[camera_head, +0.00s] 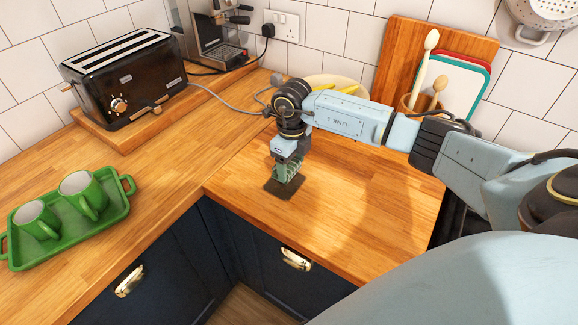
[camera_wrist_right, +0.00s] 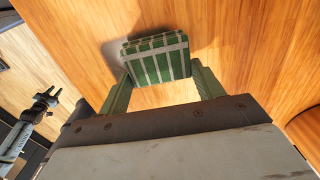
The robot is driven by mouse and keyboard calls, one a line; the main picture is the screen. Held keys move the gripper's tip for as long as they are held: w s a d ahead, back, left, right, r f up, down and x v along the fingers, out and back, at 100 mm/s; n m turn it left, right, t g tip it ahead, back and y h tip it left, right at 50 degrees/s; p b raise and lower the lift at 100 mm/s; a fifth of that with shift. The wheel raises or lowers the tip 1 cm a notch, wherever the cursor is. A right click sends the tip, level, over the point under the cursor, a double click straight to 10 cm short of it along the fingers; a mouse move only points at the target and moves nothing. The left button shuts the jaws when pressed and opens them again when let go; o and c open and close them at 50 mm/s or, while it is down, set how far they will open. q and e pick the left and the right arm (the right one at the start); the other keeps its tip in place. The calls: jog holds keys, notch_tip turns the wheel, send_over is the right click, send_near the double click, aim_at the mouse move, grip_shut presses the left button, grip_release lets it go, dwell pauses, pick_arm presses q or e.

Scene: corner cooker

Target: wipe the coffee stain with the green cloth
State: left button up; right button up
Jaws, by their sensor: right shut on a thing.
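My right gripper (camera_head: 285,178) is shut on the green cloth (camera_head: 289,163) and holds it low over the wooden worktop (camera_head: 356,214). In the right wrist view, the folded cloth (camera_wrist_right: 157,58) has pale stripes and sits between the two green fingers. A dark brown patch (camera_head: 283,190), probably the coffee stain, shows around and under the gripper tip. The cloth and gripper hide part of it, and I cannot tell whether the cloth touches it. My left gripper is outside the head view; a small dark forked tip (camera_wrist_right: 46,98) at the left of the right wrist view may be it.
A green tray (camera_head: 120,213) with two green mugs stands at the left. A black toaster (camera_head: 125,78) and a coffee machine (camera_head: 214,35) are at the back. A bowl (camera_head: 325,81) and a utensil pot (camera_head: 410,103) stand behind my right arm. The front worktop is clear.

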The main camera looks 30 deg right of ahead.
jog(key=shift+a, duration=0.15)
jog(key=shift+s+a+r+p, duration=0.1)
jog(key=shift+s+a+p, duration=0.2)
jog(key=shift+a, duration=0.25)
jog(key=shift+s+a+p, duration=0.15)
jog(key=shift+a+p, duration=0.1)
jog(key=shift+a, duration=0.25)
jog(key=shift+f+b, duration=0.5)
jog(key=shift+f, duration=0.15)
dwell(1.0)
jog(key=shift+s+a+p, duration=0.25)
jog(key=shift+s+a, duration=0.05)
jog(key=shift+a, duration=0.35)
jog(key=shift+s+a+p, duration=0.25)
jog(key=shift+s+a, duration=0.05)
jog(key=shift+a, duration=0.35)
